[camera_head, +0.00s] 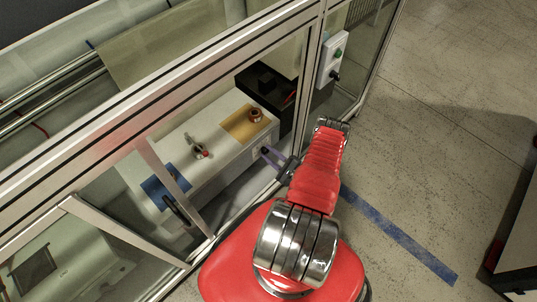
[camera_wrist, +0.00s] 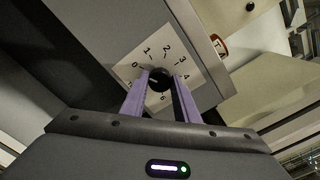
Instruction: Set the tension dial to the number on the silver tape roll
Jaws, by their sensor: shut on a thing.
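The tension dial is a black round knob (camera_wrist: 158,78) on a white square plate with printed numbers. The numbers 0, 1, 2, 3, 4 and 6 show around it; the stretch nearest my gripper is partly hidden by the fingers. My gripper (camera_wrist: 160,88) has its two purple fingers shut on the knob, one on each side. I cannot clearly tell which number the knob points to. In the head view my gripper (camera_head: 266,152) reaches the front of the white bench.
A brown roll (camera_head: 256,115) sits on an orange mat (camera_head: 239,128). A blue mat (camera_head: 160,190) lies at the bench's left end and a black box (camera_head: 270,85) stands at the back right. Metal frame posts (camera_head: 313,95) border the opening around my arm.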

